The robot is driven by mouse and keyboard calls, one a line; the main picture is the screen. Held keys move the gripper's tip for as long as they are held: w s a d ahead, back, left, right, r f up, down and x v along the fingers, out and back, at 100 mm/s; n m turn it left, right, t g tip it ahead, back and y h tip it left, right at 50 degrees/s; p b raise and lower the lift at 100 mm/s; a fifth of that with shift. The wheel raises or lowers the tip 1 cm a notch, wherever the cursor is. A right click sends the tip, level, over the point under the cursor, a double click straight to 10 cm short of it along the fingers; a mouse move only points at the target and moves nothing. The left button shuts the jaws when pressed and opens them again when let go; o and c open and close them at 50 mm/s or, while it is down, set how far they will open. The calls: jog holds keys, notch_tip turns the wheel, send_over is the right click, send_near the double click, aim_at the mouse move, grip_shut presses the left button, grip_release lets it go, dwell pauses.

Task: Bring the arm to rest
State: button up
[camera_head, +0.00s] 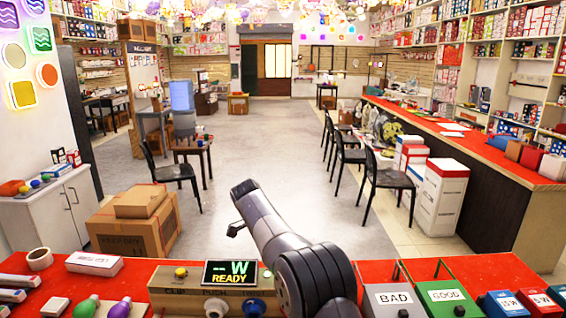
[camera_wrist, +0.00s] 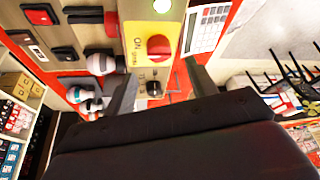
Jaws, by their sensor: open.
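My arm (camera_head: 290,255) rises from the front edge of the counter in the head view and leans up and to the left. Its end is over the floor beyond the counter, with a small dark part sticking out near its tip; the fingers cannot be made out clearly there. In the wrist view my gripper (camera_wrist: 160,70) has its two grey fingers spread apart with nothing held between them. Behind the gap shows a yellow panel with a red button (camera_wrist: 158,47) and a black knob (camera_wrist: 154,88); I cannot tell how far off they are.
The red counter (camera_head: 135,272) carries a READY display (camera_head: 230,273), a BAD bin (camera_head: 393,299), a GOOD bin (camera_head: 446,296), bulbs and switches. Beyond it, cardboard boxes (camera_head: 135,225) stand on the left and black chairs (camera_head: 388,185) on the right. The middle floor (camera_head: 270,150) is clear.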

jog(key=x, duration=0.7)
jog(key=shift+s+d+r+p, duration=0.1)
jog(key=shift+p, duration=0.25)
jog(key=shift+n+b, duration=0.45)
jog(key=shift+n, duration=0.05)
jog(key=shift+s+r+n+t+b, duration=0.1)
jog(key=shift+n+t+b, duration=0.25)
jog(key=shift+n+t, duration=0.35)
jog(key=n+y, duration=0.1)
jog(key=n, duration=0.2)
jog(key=n+t+y, duration=0.1)
jog(key=n, duration=0.2)
jog(key=shift+d+r+b, duration=0.1)
jog(key=shift+b, duration=0.25)
jog(key=n+y, duration=0.2)
jog(key=n, duration=0.3)
jog(key=shift+d, duration=0.1)
jog(key=shift+d+n+y, duration=0.1)
jog(key=shift+n+y, duration=0.8)
jog(key=shift+n, duration=1.4)
jog(key=shift+v, duration=1.05)
